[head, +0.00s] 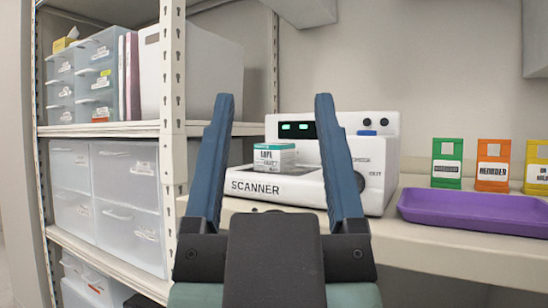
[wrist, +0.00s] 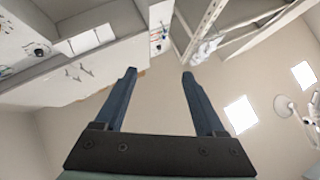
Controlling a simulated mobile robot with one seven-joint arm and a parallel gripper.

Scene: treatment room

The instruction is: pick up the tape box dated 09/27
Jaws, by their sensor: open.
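A small white box with a teal top (head: 274,157), lettered "TAPE" as far as I can read, sits on the front ledge of the white scanner (head: 300,188). No date on it is readable from here. My gripper (head: 274,100) is open and empty in the head view, its two blue fingers pointing up, with the box seen between them. The fingers appear nearer to the camera than the box and do not touch it. In the wrist view my gripper (wrist: 158,75) is also open with nothing between the fingers; the box does not show there.
A purple tray (head: 475,222) lies on the counter (head: 430,250) to the right of the scanner. Green, orange and yellow card holders (head: 493,165) stand behind it. A shelf rack with clear drawers (head: 110,190) and an upright post (head: 173,90) stands at left.

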